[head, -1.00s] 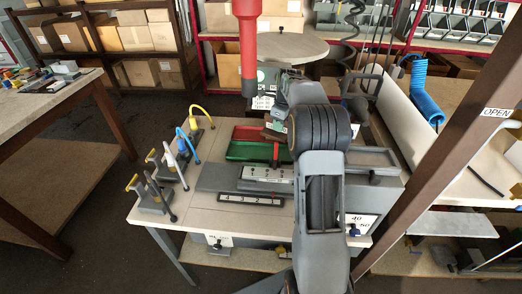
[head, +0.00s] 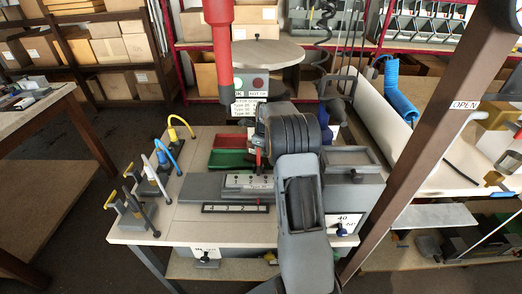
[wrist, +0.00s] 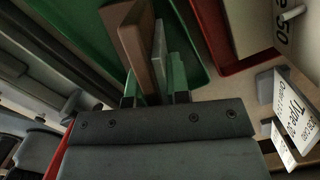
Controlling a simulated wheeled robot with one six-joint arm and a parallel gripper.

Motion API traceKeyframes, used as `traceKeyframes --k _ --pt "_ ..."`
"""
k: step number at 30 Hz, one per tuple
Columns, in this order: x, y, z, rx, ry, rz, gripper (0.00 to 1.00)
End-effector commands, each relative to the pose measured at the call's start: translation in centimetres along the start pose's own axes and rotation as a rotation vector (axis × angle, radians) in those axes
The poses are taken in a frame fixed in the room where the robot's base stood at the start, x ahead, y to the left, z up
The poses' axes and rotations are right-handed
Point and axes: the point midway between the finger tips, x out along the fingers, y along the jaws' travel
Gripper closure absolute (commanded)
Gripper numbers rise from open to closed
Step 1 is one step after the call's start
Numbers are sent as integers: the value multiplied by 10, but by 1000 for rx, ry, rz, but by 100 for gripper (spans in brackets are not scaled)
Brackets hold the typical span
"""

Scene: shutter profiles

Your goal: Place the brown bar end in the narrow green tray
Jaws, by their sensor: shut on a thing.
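The brown bar end (wrist: 137,42) sticks out from between the jaws of my gripper (wrist: 154,90) in the wrist view. A grey piece (wrist: 162,45) stands beside it. The green tray (head: 232,159) lies on the workbench in the head view. Its green surface also fills the upper part of the wrist view (wrist: 62,22), beyond the bar end. My gripper is shut on the bar end and appears near the right end of the trays. My arm hides most of the gripper in the head view. I cannot tell the height of the bar end over the tray.
A red tray (head: 238,136) lies directly behind the green one. Clamps with yellow, blue and white handles (head: 164,160) stand at the bench's left. A grey numbered block (head: 246,183) is in front of the trays. A red post (head: 220,50) hangs close by. A brown beam (head: 440,140) slants at right.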

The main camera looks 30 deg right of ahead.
Motion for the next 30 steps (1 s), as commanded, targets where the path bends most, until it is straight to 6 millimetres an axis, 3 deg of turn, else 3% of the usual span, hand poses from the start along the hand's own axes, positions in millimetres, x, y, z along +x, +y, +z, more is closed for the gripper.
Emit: traceKeyframes --k 7,8,16,24,30 --pt "3 0 0 0 0 0 100" --pt "4 0 0 0 0 0 82" --pt "3 0 0 0 0 0 58" --pt "0 0 0 0 -1 -1 58" --pt "-26 -1 1 0 -3 -5 58"
